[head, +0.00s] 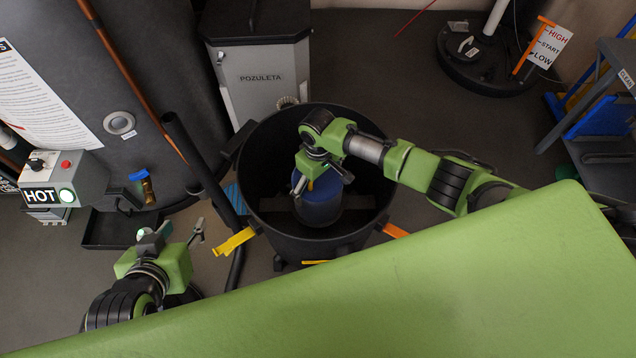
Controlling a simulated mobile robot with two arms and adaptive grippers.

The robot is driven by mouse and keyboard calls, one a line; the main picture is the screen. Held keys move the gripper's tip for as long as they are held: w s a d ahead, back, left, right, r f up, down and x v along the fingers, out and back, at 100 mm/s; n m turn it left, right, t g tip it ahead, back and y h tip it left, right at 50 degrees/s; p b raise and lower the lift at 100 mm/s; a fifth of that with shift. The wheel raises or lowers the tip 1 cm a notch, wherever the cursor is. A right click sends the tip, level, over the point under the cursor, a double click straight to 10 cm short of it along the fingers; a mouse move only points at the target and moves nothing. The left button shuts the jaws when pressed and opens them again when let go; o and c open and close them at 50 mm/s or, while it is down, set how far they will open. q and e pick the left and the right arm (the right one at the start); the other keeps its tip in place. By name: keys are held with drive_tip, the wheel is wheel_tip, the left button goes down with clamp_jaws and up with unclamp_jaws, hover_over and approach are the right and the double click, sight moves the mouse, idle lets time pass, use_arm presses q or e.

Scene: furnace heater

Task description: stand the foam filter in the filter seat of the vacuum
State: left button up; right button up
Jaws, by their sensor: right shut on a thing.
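The vacuum is an open black drum (257,212) in the middle of the head view. The foam filter (320,212), a blue-grey cylinder, is inside the drum and looks upright. My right gripper (319,182) reaches down into the drum from the right and is shut on the filter's top. The gripper hides part of the filter's upper side. The filter seat is hidden in the dark drum, so I cannot tell whether the filter's bottom touches it. My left gripper (178,232) is open and empty, left of the drum, with its fingers apart.
A grey bin marked POZULETA (262,80) is behind. The heater's HOT box (65,180) is far left. Floor right of the drum is clear.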

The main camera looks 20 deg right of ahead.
use_arm(q)
drive_tip(key=shift+s+f, duration=0.1)
drive_tip(key=shift+s, duration=0.05)
drive_tip(key=shift+s+a+f+g, duration=0.3)
drive_tip(key=shift+s+f+g, duration=0.25)
drive_tip(key=shift+s, duration=0.35)
drive_tip(key=shift+s+a+f, duration=0.15)
drive_tip(key=shift+s, duration=0.1)
drive_tip(key=shift+s+a+f+g+p, duration=0.15)
drive_tip(key=shift+s+f+g+p, duration=0.1)
drive_tip(key=shift+s+p, duration=0.1)
drive_tip(key=shift+s+f, duration=0.1)
drive_tip(key=shift+s+a+f+g+y+p, duration=0.1)
drive_tip(key=shift+s+a+f+g+y, duration=0.15)
drive_tip(key=shift+s, duration=0.35)
drive_tip(key=shift+s+a+f+g+p, duration=0.1)
drive_tip(key=shift+s+f+g, duration=0.2)
drive_tip(key=shift+s, duration=0.25)
drive_tip(key=shift+s+a+f+g+y+p, duration=0.1)
drive_tip(key=shift+s+a+f+g+y, duration=0.1)
drive_tip(key=shift+s+g, duration=0.3)
drive_tip(key=shift+s, duration=0.15)
